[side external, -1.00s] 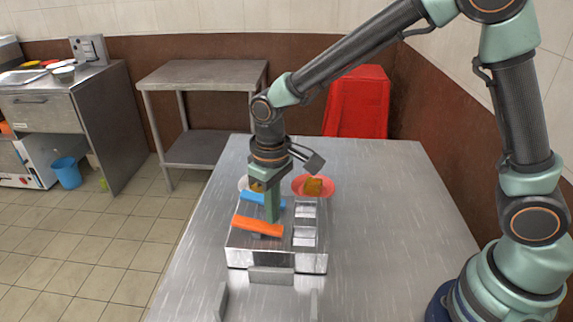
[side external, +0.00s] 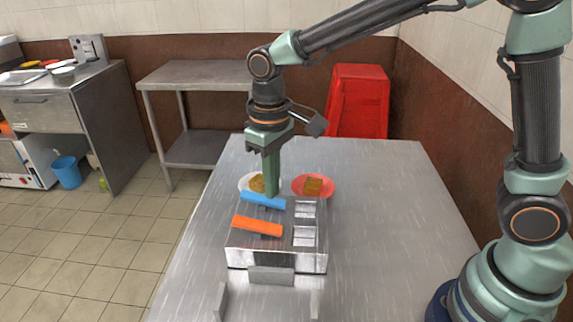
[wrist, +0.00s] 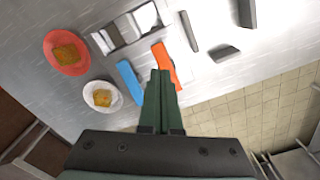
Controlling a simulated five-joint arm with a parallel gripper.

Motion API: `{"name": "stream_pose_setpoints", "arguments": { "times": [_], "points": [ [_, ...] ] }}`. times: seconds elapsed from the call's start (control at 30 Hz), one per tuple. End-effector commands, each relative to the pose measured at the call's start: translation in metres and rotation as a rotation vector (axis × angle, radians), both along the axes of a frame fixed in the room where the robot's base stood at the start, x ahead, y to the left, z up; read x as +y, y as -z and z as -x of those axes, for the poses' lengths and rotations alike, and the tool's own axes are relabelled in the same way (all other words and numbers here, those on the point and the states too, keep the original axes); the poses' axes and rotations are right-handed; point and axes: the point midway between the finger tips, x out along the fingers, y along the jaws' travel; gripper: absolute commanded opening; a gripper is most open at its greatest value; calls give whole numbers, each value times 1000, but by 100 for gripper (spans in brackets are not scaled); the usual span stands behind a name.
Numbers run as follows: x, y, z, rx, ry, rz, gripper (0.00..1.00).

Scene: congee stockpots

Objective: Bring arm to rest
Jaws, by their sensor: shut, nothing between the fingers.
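My gripper (side external: 271,194) is shut and empty, pointing down above the metal box. In the side view its tip overlaps the blue bar (side external: 262,200), and I cannot tell the exact gap. The orange bar (side external: 257,226) lies on the box (side external: 276,257) nearer the camera. In the wrist view my shut fingers (wrist: 162,74) show between the blue bar (wrist: 130,82) and the orange bar (wrist: 164,64).
Behind the box are a white plate (side external: 243,184) and a red plate (side external: 327,187), each with a brown piece of food. Grey metal pieces (side external: 270,275) stand at the front. A red stool (side external: 358,100) is behind the table. The right of the table (side external: 390,220) is clear.

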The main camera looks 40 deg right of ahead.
Motion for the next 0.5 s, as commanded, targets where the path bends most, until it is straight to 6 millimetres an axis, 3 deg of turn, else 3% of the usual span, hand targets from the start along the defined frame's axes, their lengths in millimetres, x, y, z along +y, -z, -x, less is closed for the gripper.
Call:
{"name": "stream_pose_setpoints", "arguments": {
  "times": [0.33,0.5],
  "points": [
    [-3,-3,1,-7,5,-3,0],
    [-27,-26,7,-71,42,-25,0]
  ]
}}
